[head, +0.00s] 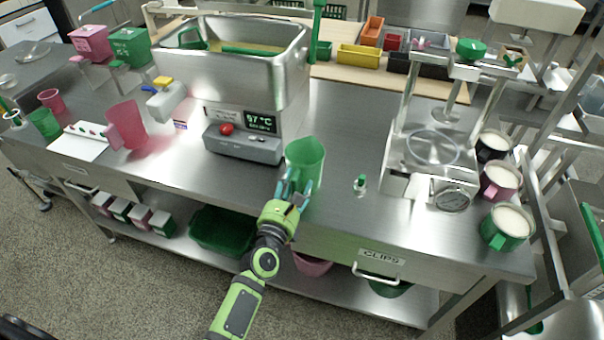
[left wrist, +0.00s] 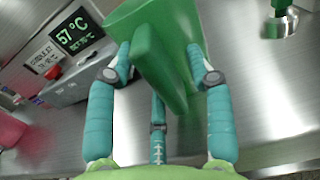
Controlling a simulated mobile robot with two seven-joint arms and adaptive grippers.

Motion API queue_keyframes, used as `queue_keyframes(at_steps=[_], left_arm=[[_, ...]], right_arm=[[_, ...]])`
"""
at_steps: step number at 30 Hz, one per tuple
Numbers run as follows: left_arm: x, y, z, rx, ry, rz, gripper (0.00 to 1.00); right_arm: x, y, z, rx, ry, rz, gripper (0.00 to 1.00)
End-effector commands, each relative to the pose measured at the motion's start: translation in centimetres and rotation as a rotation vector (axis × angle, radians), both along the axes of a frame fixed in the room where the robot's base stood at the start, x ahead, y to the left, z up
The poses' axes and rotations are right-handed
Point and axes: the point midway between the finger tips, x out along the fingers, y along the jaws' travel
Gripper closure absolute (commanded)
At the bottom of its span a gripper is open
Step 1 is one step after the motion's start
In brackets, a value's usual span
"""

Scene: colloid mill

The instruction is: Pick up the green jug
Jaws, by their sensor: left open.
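The green jug (head: 306,163) stands upright on the steel counter near its front edge, right of the heater's control panel. My left gripper (head: 292,190) is at the jug's near side, its teal fingers open. In the left wrist view the jug (left wrist: 190,30) fills the top middle, with its handle (left wrist: 160,65) pointing toward me. The open fingers of my left gripper (left wrist: 165,65) lie on either side of the handle, and the fingertips are close to the jug's wall. Whether they touch it I cannot tell. My right gripper is not in view.
A steel tank (head: 235,60) with a 57 °C display stands behind the jug to the left. A pink jug (head: 126,125) stands further left. A small green-topped item (head: 360,183) and a steel press with a gauge (head: 452,200) are to the right. Filled mugs (head: 508,226) stand at the right end.

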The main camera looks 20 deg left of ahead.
Motion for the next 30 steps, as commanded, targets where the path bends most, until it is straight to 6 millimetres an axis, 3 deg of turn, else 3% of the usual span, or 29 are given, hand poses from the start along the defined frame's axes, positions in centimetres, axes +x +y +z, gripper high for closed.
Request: queue_keyframes(at_steps=[2,3,6,7,20,30], left_arm=[[0.0,0.0,0.0,0.001,0.000,0.000,0.47],[0.0,0.0,0.0,0.001,0.000,0.000,0.55],[0.0,0.0,0.0,0.001,0.000,0.000,0.95],[0.0,0.0,0.0,0.001,0.000,0.000,1.00],[0.0,0.0,0.3,0.001,-0.001,0.000,1.00],[0.0,0.0,4.2,0.000,-0.001,0.001,1.00]], right_arm=[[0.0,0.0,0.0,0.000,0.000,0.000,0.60],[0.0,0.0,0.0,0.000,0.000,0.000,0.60],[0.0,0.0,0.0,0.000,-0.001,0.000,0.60],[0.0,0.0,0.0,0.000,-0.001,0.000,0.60],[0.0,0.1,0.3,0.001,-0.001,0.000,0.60],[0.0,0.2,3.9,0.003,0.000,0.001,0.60]])
